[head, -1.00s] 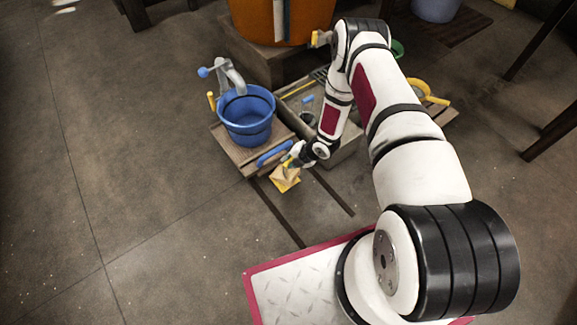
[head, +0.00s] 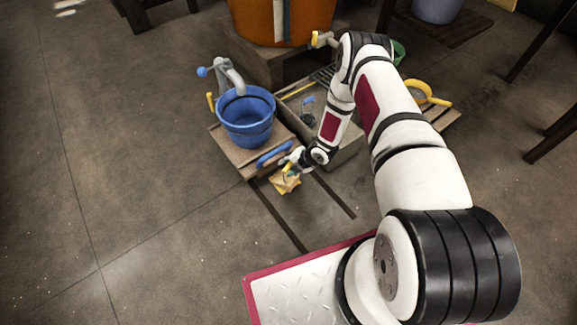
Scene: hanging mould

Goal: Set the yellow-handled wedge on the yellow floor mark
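The wedge (head: 282,186) is a small tan block on the floor mark, with a yellow handle (head: 288,170) at its top. The yellow floor mark (head: 294,187) shows only in part, around and under the wedge, near the front edge of the wooden platform. My gripper (head: 290,165) is low, right at the handle, and hides part of it. The fingers are small and overlap the handle, so I cannot tell whether they are closed on it or apart.
A blue bucket (head: 246,125) stands on the wooden platform (head: 228,150) beside a blue-handled bar (head: 274,154). A grey trough (head: 346,152) lies to the right. Dark rails (head: 284,222) run along the floor. Open floor lies to the left.

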